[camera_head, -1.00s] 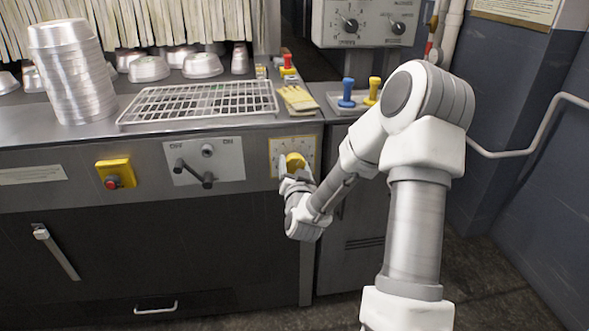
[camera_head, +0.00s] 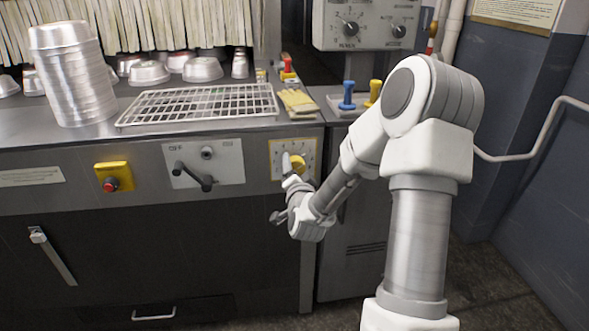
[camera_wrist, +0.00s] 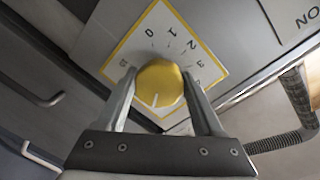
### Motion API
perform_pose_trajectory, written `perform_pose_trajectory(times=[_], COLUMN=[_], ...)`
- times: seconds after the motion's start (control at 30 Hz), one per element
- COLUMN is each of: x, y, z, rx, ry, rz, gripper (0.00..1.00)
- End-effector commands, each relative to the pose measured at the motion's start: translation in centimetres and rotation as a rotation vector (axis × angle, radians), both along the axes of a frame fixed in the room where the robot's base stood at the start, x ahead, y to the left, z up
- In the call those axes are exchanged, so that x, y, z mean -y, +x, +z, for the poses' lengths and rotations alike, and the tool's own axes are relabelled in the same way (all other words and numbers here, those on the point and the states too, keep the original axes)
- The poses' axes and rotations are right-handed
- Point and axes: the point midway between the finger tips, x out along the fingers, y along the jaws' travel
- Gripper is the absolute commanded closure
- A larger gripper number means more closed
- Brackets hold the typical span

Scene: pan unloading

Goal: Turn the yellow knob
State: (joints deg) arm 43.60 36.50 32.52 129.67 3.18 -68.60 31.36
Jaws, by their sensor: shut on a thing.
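The yellow knob (camera_head: 298,162) sits on a white dial plate with a yellow border (camera_head: 306,146) on the grey machine front. In the wrist view the knob (camera_wrist: 160,84) is round, with a white pointer line toward the lower edge of the picture. Numbers ring it on the dial plate (camera_wrist: 184,24). My gripper (camera_wrist: 160,92) is shut on the knob, one finger on each side. In the head view my gripper (camera_head: 292,166) reaches the knob from the front and partly hides it.
Left of the dial are a lever switch panel (camera_head: 226,172) and a red button on a yellow box (camera_head: 118,168). Above lie a wire rack (camera_head: 200,104), yellow gloves (camera_head: 297,102) and stacked pans (camera_head: 74,80). A wall pipe (camera_head: 530,135) runs at the right.

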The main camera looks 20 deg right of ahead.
Motion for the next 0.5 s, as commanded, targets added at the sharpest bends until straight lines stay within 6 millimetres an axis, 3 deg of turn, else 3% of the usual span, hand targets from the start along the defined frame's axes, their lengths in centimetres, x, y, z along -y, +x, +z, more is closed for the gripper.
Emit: perform_pose_trajectory(times=[0.3,0.33,0.5], x=[0.32,0.32,0.2], y=[-0.08,-0.09,-0.06], z=[-0.09,-0.09,-0.08], rx=[-0.002,-0.002,-0.002], ry=[0.001,0.001,0.0], rz=[-0.007,-0.007,-0.004], gripper=[0.87,0.29,0.03])
